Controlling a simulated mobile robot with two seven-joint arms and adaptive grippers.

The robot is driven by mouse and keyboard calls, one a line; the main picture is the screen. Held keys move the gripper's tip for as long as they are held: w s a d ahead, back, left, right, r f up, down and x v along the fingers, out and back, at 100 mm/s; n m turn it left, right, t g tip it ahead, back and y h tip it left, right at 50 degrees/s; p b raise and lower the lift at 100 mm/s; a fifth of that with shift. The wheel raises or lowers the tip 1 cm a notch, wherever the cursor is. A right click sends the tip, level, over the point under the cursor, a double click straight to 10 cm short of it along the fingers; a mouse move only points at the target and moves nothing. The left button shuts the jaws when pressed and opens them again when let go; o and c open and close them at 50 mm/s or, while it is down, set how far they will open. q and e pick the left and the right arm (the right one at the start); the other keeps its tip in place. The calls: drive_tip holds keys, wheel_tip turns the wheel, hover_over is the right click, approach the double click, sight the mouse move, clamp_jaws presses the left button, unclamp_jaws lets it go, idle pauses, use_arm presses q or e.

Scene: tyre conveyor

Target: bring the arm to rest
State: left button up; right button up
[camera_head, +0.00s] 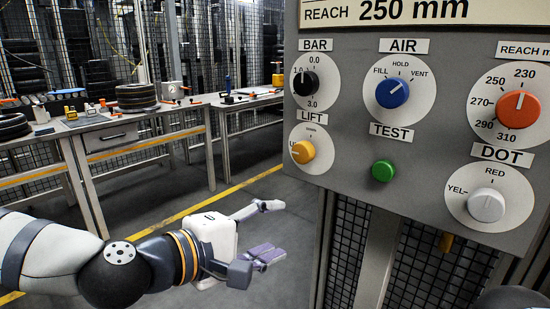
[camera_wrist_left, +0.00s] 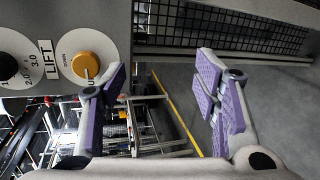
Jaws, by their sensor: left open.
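My left arm comes in from the lower left in the head view. Its white and black gripper (camera_head: 270,231) points right, with its two fingers spread wide and nothing between them. In the left wrist view the purple-padded fingers (camera_wrist_left: 160,88) are also apart and empty. The left finger overlaps the grey control panel (camera_wrist_left: 105,18) in that view, close to the yellow LIFT knob (camera_wrist_left: 86,66); I cannot tell whether it touches. In the head view the gripper is below and left of the panel (camera_head: 340,150). My right gripper is not in view.
The panel carries a black BAR knob (camera_head: 306,84), blue AIR knob (camera_head: 392,92), orange REACH knob (camera_head: 517,109), white DOT knob (camera_head: 486,205) and green TEST button (camera_head: 383,170). A workbench (camera_head: 110,120) with tyres and tools stands behind at left. Open floor lies between.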

use_arm(q)
drive_tip(key=s+a+f+m+g+y+p, duration=0.2)
drive_tip(key=s+f+m+g+y, duration=0.5)
drive_tip(key=s+f, duration=1.7)
drive_tip(key=s+a+f+m+g+y, duration=0.1)
drive_tip(key=s+a+f+m+g, duration=0.1)
drive_tip(key=s+a, duration=0.6)
drive_tip(key=s+a+f+m+g+y+p, duration=0.1)
drive_tip(key=s+a+f+m+g, duration=0.1)
drive_tip(key=s+a+f+g, duration=0.2)
drive_tip(key=s+a, duration=0.3)
drive_tip(key=s, duration=0.3)
drive_tip(key=shift+s+a+g+y+p, duration=0.2)
drive_tip(key=shift+a+g+y+p, duration=0.1)
drive_tip(key=shift+a+g+y, duration=0.1)
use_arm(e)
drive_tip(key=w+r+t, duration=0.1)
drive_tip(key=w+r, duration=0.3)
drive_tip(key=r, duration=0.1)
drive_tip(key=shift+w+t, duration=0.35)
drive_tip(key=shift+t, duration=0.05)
